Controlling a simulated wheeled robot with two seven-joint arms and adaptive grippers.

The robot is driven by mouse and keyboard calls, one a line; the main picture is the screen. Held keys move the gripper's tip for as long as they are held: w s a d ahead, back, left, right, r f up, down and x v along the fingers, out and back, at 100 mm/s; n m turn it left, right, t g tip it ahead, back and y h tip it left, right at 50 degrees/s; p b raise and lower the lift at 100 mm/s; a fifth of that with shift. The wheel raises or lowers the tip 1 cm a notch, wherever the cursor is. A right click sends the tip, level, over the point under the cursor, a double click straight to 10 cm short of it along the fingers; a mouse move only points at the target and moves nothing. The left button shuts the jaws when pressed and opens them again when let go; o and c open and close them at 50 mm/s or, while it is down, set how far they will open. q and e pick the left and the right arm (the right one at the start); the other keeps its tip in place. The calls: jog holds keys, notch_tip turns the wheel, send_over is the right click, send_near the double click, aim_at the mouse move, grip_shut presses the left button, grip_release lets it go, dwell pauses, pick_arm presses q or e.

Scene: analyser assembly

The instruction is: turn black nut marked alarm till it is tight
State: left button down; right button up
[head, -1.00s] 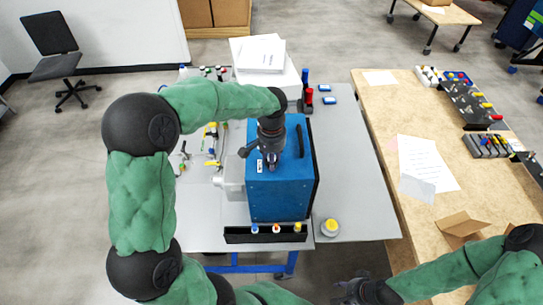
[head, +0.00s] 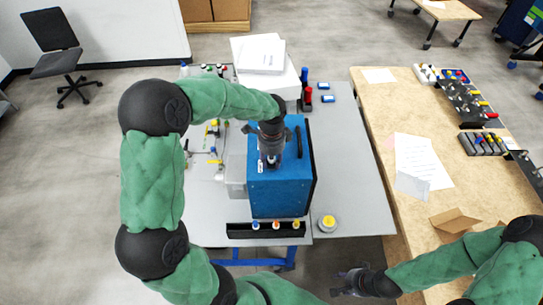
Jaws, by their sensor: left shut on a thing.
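The blue analyser box (head: 285,195) stands on the grey table. My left gripper (head: 271,160) points down at the top of the box, near its left side. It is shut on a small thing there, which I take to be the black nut. The gripper hides the nut, so I cannot read its marking or see how tightly it sits. A small white label (head: 261,167) shows beside the fingertips. My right gripper (head: 345,283) hangs low at the bottom of the view, away from the box. Its fingers are too small and dark to judge.
A black rack (head: 267,230) with several coloured-top items stands in front of the box. A yellow-topped round container (head: 328,223) is right of it. Loose fittings lie left of the box. The grey table (head: 350,150) is clear at right. A wooden table (head: 385,100) stands further right.

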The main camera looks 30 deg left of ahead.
pick_arm(q)
jog(key=m+p, duration=0.1)
jog(key=m, duration=0.2)
jog(key=shift+r+m+p, duration=0.2)
jog(key=shift+m+p, duration=0.1)
jog(key=shift+p, duration=0.05)
jog(key=shift+f+m, duration=0.1)
jog(key=shift+m, duration=0.6)
jog(key=c, duration=1)
grip_release()
jog(key=shift+c, duration=0.2)
